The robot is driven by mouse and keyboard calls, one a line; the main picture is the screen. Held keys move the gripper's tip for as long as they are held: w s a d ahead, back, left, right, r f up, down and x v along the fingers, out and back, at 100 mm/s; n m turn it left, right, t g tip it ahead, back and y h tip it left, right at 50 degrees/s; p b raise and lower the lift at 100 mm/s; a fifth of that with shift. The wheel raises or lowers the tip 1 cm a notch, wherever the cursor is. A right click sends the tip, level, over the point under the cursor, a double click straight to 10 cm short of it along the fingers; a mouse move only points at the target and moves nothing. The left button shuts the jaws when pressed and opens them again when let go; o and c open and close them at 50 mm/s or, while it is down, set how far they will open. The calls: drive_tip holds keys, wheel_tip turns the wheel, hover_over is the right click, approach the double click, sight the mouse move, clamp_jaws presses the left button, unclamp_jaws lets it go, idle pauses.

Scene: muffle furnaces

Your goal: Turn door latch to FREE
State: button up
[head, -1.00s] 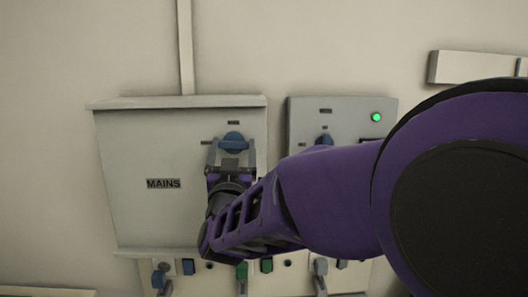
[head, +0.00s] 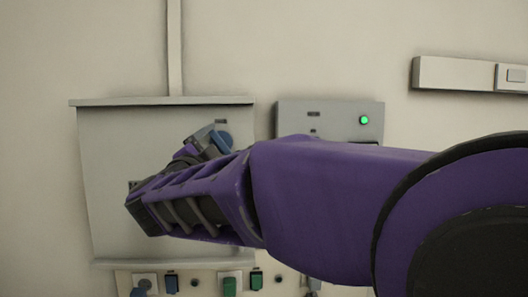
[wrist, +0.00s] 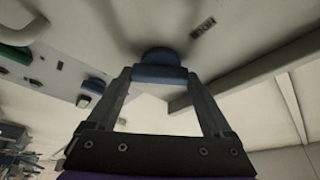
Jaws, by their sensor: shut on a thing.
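A blue latch knob (head: 226,139) sits on the front of the grey cabinet (head: 105,180), near its upper right. My gripper (head: 206,138) reaches it from the lower left and is tilted. In the wrist view, the knob's blue handle (wrist: 160,74) lies between the two fingertips, and my gripper (wrist: 158,79) is shut on it. A small dark label (head: 221,121) is above the knob; one label also shows in the wrist view (wrist: 203,28), too slanted to read. My arm hides most of the cabinet's lower middle, including nearly all of its dark nameplate.
A second grey box (head: 345,122) with a lit green lamp (head: 364,120) stands to the right, partly behind my arm. Below is a strip of switches and sockets (head: 200,282). A wall rail (head: 455,73) is at upper right.

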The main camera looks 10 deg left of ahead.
drive_tip(key=m, duration=0.2)
drive_tip(key=m+g, duration=0.1)
drive_tip(key=m, duration=0.2)
drive_tip(key=shift+r+g+h, duration=0.2)
drive_tip(key=shift+g+h, duration=0.1)
drive_tip(key=shift+h, duration=0.1)
drive_tip(key=shift+m+g+p, duration=0.4)
drive_tip(key=shift+m+g, duration=0.2)
drive_tip(key=shift+m, duration=0.8)
drive_tip(key=o, duration=1.1)
drive_tip(key=shift+w, duration=0.1)
drive_tip(key=shift+o, duration=0.2)
drive_tip(key=shift+f, duration=0.1)
